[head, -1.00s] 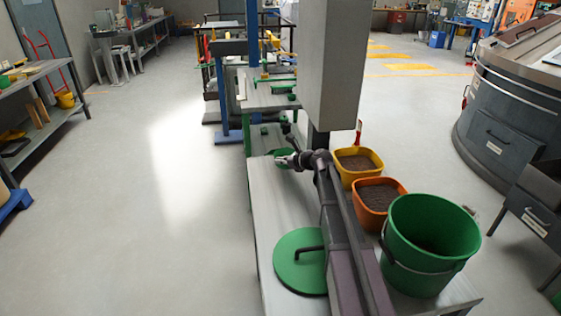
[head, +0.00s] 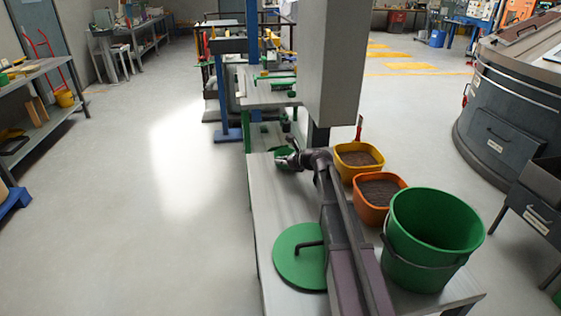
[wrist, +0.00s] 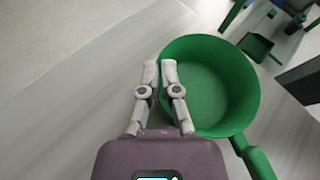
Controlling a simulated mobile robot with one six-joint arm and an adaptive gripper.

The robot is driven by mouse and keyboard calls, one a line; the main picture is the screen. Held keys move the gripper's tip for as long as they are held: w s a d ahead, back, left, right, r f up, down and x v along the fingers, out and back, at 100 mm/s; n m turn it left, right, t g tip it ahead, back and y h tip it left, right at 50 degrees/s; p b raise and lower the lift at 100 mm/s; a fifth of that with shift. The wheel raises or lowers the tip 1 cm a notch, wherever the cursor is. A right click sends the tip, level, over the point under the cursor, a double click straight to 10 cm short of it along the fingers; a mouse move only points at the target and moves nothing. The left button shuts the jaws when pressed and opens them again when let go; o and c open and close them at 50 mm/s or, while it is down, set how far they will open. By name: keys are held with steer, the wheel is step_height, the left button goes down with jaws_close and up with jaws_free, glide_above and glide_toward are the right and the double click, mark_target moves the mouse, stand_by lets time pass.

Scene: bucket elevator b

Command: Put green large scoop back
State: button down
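The green large scoop (wrist: 208,88) is a round, empty green pan in the wrist view, with its green handle toward the lower right. My gripper (wrist: 160,70) has one finger on each side of the scoop's near left wall. The fingers are close together, with the rim between them. In the head view, my gripper (head: 279,160) is at the far end of the table, and the scoop (head: 284,152) shows only in part behind it.
A yellow tub (head: 352,171), an orange tub (head: 372,209) and a green bucket (head: 420,265) stand along the table's right side. A green disc (head: 290,265) lies at the front. A smaller green scoop (wrist: 257,46) is beyond the large one.

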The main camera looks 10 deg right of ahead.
steer(key=shift+f+b, duration=0.55)
steer(key=shift+f, duration=0.05)
steer(key=c, duration=0.7)
jaws_free()
steer(key=shift+r, duration=0.2)
